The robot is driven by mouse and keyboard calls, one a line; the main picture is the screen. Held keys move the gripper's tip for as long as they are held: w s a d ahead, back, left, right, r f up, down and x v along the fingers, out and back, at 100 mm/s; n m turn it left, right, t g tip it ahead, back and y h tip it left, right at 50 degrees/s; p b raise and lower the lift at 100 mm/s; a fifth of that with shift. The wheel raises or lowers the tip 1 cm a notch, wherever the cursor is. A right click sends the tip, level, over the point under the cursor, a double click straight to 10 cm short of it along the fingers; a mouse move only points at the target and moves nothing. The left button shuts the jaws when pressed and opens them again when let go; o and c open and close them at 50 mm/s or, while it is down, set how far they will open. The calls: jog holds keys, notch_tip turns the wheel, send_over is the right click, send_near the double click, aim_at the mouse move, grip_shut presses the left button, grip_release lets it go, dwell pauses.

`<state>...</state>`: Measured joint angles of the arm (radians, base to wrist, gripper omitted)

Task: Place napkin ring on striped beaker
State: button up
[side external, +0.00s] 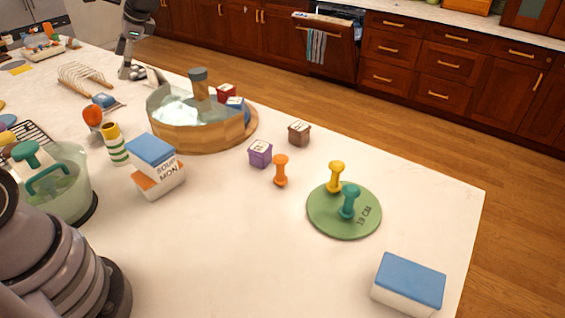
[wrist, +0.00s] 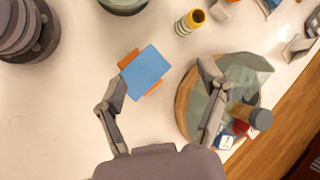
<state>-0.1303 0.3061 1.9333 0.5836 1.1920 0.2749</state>
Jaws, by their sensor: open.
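The striped beaker (side external: 118,152) stands upright at the left, green and white banded. A short yellow ring-like piece (side external: 110,130) with a dark opening shows at its top; I cannot tell whether it is the napkin ring or the beaker's own rim. In the wrist view the beaker (wrist: 183,27) is near the top, with the yellow piece (wrist: 196,17) at its upper right end. My gripper (wrist: 161,76) is open and empty, its fingers spread above the blue-topped box and the round tub, apart from the beaker. The side view does not show my gripper.
A blue-topped box (side external: 152,150) stands close to the beaker. A green pot (side external: 65,205) is at left. Pegs stand on and beside a green disc (side external: 325,222). The front middle of the counter is clear.

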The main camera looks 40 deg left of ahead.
jog(key=s+d+r+n+t+h, duration=0.2)
jog(key=s+d+r+t+h, duration=0.1)
jog(key=s+d, duration=0.4)
jog(key=s+d+r+n+t+h, duration=0.2)
jog(key=s+d+r+n+t, duration=0.1)
jog(key=s+d, duration=0.4)
jog(key=shift+s+d+r+t+h, duration=0.15)
jog(key=shift+s+r+t+h, duration=0.35)
jog(key=shift+s+t, duration=0.95)
jog(key=shift+s+r, duration=0.15)
